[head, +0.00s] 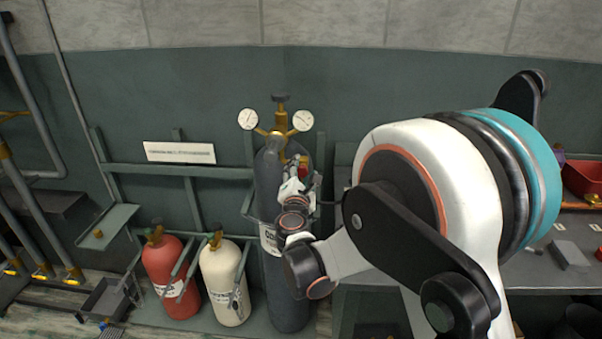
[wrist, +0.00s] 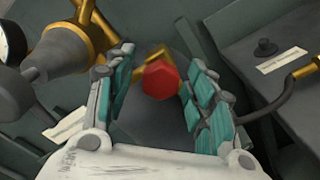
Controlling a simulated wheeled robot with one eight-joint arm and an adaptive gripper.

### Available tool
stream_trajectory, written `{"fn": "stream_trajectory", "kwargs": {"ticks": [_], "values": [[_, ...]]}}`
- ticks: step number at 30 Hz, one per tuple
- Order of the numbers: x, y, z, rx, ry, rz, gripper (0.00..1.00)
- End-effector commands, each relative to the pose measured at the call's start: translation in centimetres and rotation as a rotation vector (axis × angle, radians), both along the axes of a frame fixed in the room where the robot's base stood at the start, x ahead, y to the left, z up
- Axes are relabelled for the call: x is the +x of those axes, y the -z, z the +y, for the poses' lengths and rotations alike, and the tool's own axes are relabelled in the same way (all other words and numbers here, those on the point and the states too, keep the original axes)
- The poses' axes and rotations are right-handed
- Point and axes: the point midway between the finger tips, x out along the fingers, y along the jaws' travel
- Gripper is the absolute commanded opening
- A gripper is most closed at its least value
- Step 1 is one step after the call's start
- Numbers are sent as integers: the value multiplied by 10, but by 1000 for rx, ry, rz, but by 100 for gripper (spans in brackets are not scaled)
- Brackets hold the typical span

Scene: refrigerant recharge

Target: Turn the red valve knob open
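The red valve knob (wrist: 161,80) is a small red faceted knob on a brass fitting in the wrist view. It lies between the two teal-padded fingers of my gripper (wrist: 158,88), near their tips. The fingers are spread, with a gap on the left side of the knob; the right finger is close to it, and I cannot tell if they touch. In the head view the red knob (head: 304,171) shows small beside the tall dark gas cylinder (head: 272,190), partly hidden by my gripper (head: 299,180).
Two round gauges (head: 248,119) on brass fittings stand atop the dark cylinder. A red cylinder (head: 172,275) and a cream cylinder (head: 224,285) stand to its left in a green rack. A dark hose (wrist: 270,105) curves right of my fingers. A workbench (head: 560,268) is at right.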

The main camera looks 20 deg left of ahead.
Motion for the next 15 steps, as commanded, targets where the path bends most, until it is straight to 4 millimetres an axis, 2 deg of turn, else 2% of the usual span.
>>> {"fn": "stream_trajectory", "kwargs": {"ticks": [5, 8, 15], "values": [[-3, 0, -1, 0, 0, 0, 50], [-12, 0, -3, 0, 0, 0, 50], [-58, 0, -13, 0, -1, 0, 50]]}}
